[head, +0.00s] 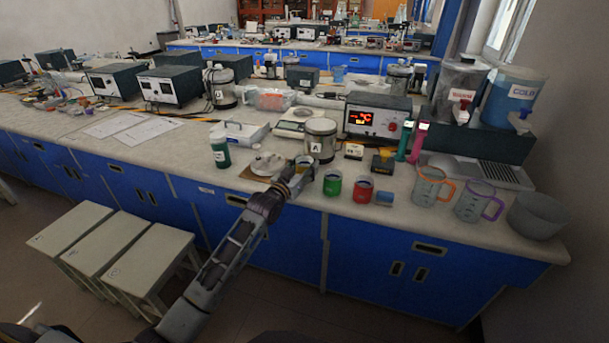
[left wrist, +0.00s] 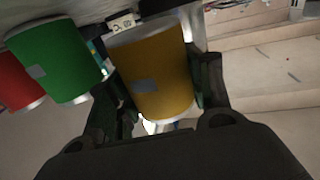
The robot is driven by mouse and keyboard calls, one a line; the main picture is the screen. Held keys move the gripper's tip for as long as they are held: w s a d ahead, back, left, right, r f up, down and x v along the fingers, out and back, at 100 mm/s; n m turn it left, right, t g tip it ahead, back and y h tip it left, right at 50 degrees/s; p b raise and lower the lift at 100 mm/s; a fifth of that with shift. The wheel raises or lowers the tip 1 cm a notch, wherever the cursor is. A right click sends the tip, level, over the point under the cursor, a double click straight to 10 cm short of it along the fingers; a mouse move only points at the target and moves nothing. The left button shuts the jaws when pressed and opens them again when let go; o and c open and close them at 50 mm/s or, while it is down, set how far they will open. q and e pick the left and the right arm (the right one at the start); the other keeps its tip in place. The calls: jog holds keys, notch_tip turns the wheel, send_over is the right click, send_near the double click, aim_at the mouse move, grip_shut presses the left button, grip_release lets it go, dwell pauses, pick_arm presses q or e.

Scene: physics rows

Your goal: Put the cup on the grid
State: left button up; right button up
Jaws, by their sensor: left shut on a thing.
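A yellow cup (left wrist: 153,75) sits between the two fingers of my left gripper (left wrist: 160,95) in the left wrist view. In the head view my left gripper (head: 294,178) is at the bench's front edge, shut on the yellow cup (head: 304,161), which it mostly hides. A green cup (head: 332,184) and a red cup (head: 362,190) stand just right of it; the green cup (left wrist: 53,60) and red cup (left wrist: 18,82) also show in the left wrist view. A slotted grid (head: 498,174) lies under the water dispensers at right. My right gripper is not seen.
Clear jugs with an orange handle (head: 428,186) and a purple handle (head: 474,202) stand between the cups and a grey bowl (head: 538,215). Green and pink cylinders (head: 418,143) stand behind. A green bottle (head: 220,150) is left of my gripper. Stools (head: 150,262) stand before the bench.

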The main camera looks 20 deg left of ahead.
pick_arm(q)
jog(key=shift+f, duration=1.5)
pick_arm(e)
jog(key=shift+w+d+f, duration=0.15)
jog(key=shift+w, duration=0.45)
pick_arm(q)
jog(key=shift+f, duration=0.1)
jog(key=o, duration=1)
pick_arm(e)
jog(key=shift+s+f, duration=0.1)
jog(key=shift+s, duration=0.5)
